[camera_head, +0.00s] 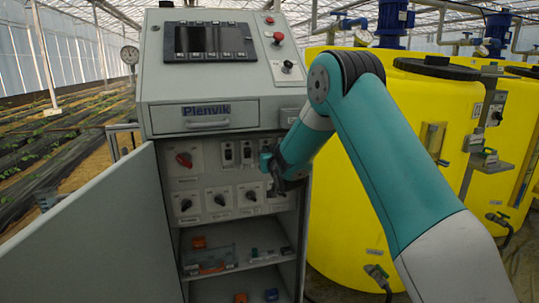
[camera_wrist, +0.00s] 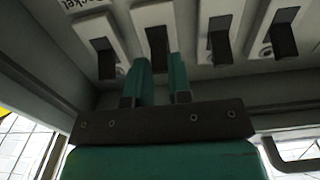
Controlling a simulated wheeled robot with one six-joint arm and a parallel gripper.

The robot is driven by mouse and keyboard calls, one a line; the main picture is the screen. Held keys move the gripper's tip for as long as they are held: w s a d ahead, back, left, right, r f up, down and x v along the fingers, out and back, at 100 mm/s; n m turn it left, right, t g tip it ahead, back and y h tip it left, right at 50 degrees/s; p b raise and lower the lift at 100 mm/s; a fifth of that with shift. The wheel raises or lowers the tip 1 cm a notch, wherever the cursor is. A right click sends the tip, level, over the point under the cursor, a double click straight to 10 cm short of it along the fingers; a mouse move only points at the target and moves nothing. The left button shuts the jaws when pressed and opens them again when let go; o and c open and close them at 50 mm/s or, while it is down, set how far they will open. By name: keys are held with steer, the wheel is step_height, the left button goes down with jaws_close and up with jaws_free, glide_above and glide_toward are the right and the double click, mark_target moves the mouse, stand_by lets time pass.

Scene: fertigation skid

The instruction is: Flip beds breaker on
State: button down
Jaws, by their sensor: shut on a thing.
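A row of dark breaker switches on light plates shows in the wrist view, one of them at the left end (camera_wrist: 105,58). My gripper (camera_wrist: 162,62) has its two teal fingers on either side of the second breaker from the left (camera_wrist: 157,38) and is shut on its dark lever. In the head view my gripper (camera_head: 271,165) is at the right part of the upper switch row and hides some of it. Two breakers there, a left one (camera_head: 228,153) and a right one (camera_head: 246,152), stay visible. Their labels are too small to read, so I cannot tell which is the beds breaker.
The cabinet door (camera_head: 105,235) stands open at the left. A red rotary switch (camera_head: 184,160) and several black rotary knobs (camera_head: 220,200) sit near the breakers. A drawer (camera_head: 205,117) is above, and shelves with small parts are below. Yellow tanks (camera_head: 345,200) stand right.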

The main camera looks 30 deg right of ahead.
steer(key=r+g+p, duration=0.1)
steer(key=g+p, duration=0.1)
steer(key=shift+w+y+p, duration=0.1)
steer(key=shift+y+p, duration=0.2)
steer(key=shift+p, duration=0.1)
steer(key=c, duration=1)
jaws_free()
steer(key=shift+c, duration=0.2)
steer(key=b+v, duration=0.2)
steer(key=v, duration=1.5)
steer(key=shift+b, duration=0.35)
